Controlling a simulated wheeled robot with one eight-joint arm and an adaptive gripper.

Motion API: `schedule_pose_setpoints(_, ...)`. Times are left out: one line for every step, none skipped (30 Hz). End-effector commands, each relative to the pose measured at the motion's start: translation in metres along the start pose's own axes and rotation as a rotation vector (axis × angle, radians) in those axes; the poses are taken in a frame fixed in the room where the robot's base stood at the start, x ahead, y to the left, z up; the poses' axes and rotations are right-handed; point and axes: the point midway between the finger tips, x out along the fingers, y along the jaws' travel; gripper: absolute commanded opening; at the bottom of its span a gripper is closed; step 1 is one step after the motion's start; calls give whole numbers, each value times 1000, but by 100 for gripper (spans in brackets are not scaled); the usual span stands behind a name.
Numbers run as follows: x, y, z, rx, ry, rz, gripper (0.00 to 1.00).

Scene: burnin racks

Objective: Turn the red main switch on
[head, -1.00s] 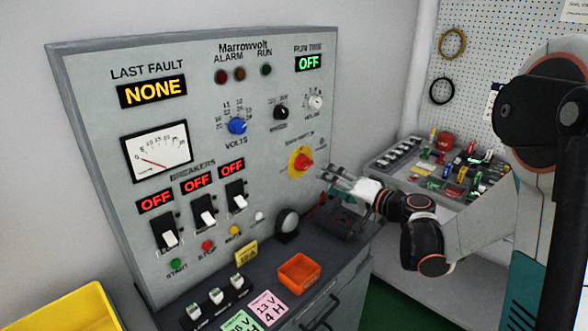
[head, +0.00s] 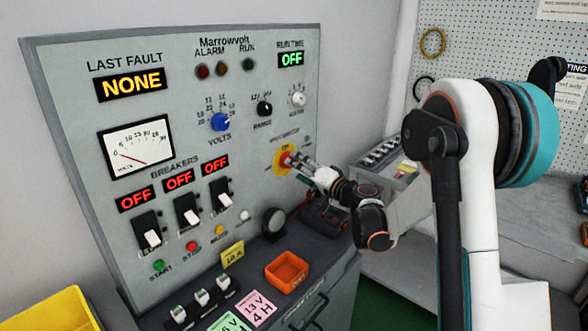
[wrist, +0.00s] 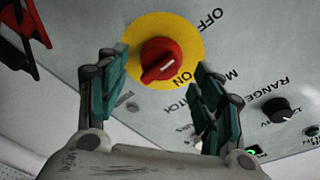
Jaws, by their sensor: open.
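The red main switch (wrist: 161,61) is a round red knob with a raised grip and a pale pointer line, on a yellow disc (wrist: 190,32). OFF and ON are printed beside it, upside down in the wrist view. In the head view the yellow disc (head: 279,170) is partly covered by my gripper (head: 296,161). In the wrist view my gripper (wrist: 155,88) is open, one finger on each side below the knob. Whether a finger touches the knob cannot be told.
The grey panel carries a blue volts knob (head: 221,122), a black range knob (head: 264,108) and breakers (head: 187,211) under red OFF displays. An orange bin (head: 287,271) stands on the ledge below.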

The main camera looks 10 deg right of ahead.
Motion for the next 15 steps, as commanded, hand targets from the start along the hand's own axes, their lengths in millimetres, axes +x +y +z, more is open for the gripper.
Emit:
schedule_pose_setpoints(8, 1, 2, 0, -2, -1, 61)
schedule_pose_setpoints(12, 0, 2, 0, -2, -1, 61)
schedule_pose_setpoints(17, 0, 1, 0, -2, -1, 61)
schedule_pose_setpoints(19, 0, 1, 0, -1, -1, 61)
schedule_pose_setpoints(22, 0, 1, 0, -1, 0, 61)
schedule_pose_setpoints(25, 0, 1, 0, -1, 0, 61)
schedule_pose_setpoints(26, 0, 0, 0, -1, 0, 61)
schedule_pose_setpoints(28, 0, 0, 0, -1, 0, 61)
schedule_pose_setpoints(29, 0, 0, 0, -1, 0, 61)
schedule_pose_setpoints(30, 0, 0, 0, -1, 0, 61)
schedule_pose_setpoints(30, 0, 0, 0, -1, 0, 61)
schedule_pose_setpoints(30, 0, 0, 0, -1, 0, 61)
schedule_pose_setpoints(31, 0, 0, 0, -1, 0, 61)
schedule_pose_setpoints(31, 0, 0, 0, -1, 0, 61)
schedule_pose_setpoints(30, 0, 0, 0, -1, 0, 61)
